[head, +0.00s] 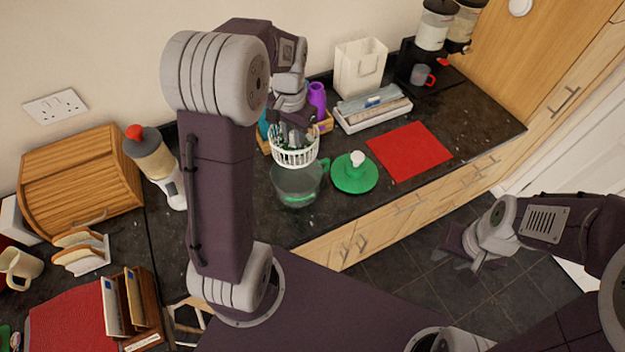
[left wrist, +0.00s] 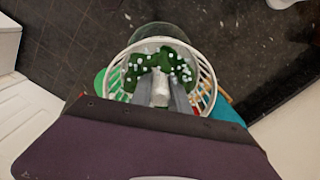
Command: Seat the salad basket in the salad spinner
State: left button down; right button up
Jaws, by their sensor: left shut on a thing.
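The white slatted salad basket (head: 295,157) is held in my left gripper (head: 292,137). The left wrist view shows the basket (left wrist: 207,88) with green leaves and white bits inside, and the gripper's fingers (left wrist: 163,92) in front of them. The clear salad spinner bowl (head: 297,187) with a green handle stands on the dark counter. The basket appears above and behind the bowl's rim; I cannot tell whether they touch. The bowl's rim (left wrist: 165,29) shows beyond the basket in the wrist view. The green lid (head: 354,174) with a white knob lies right of the bowl. My right gripper (head: 474,262) hangs away from the counter; its fingers are unclear.
A red mat (head: 409,150) lies right of the lid. A white tray (head: 374,112), white bag-like holder (head: 360,68) and purple bottle (head: 317,96) stand behind. A blender-like bottle (head: 152,158) and bread box (head: 82,178) are at left. Counter between lid and mat is bare.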

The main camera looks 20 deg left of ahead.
pick_arm(q)
jog(key=shift+r, duration=0.15)
jog(key=shift+s+d, duration=0.1)
jog(key=shift+s, duration=0.2)
jog(key=p, duration=0.1)
send_over(298, 189)
notch_tip(298, 189, down, 13)
jog(key=shift+w+f, duration=0.1)
jog(key=shift+f, duration=0.15)
notch_tip(298, 189, down, 4)
jog(key=shift+r+p, duration=0.1)
jog(key=shift+p, duration=0.4)
jog(key=shift+f, duration=0.3)
